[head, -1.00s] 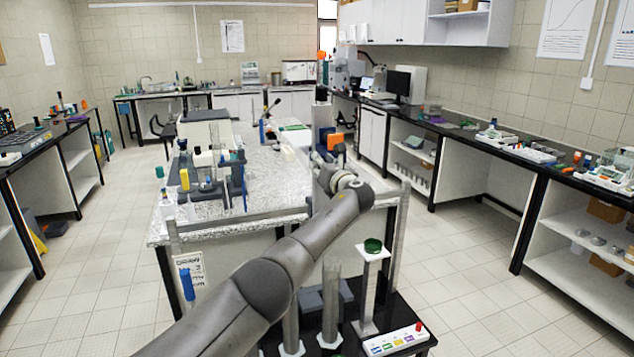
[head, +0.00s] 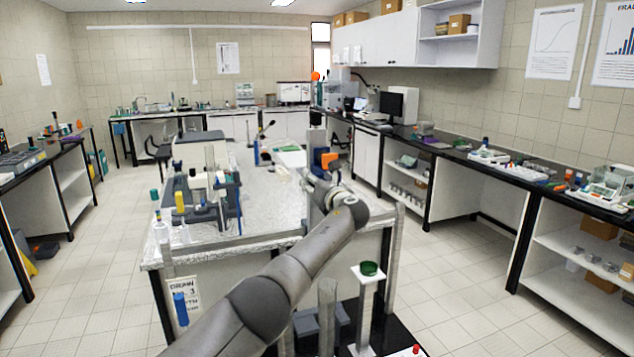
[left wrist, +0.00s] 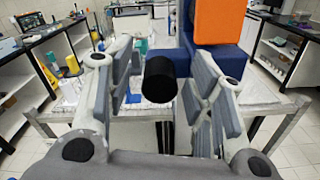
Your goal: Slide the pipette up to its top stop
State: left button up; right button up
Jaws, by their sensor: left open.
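My left gripper (head: 318,187) is at the end of the grey arm, over the near right part of the speckled bench. In the left wrist view it (left wrist: 160,62) is open, with its grey padded fingers on either side of a black round knob (left wrist: 160,80). The knob faces the camera; whether a finger touches it I cannot tell. Behind it stands a blue body (left wrist: 228,65) with an orange block (left wrist: 219,20) on top. The orange block also shows in the head view (head: 329,161). I cannot make out for certain which part is the pipette. My right gripper is not in view.
The speckled bench (head: 262,208) carries a rack with coloured tubes (head: 200,205) at left. Side counters line both walls. Floor tiles (head: 95,280) are clear at left.

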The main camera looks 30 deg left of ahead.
pick_arm(q)
jog(key=v, duration=1.2)
dwell(0.3)
dwell(0.3)
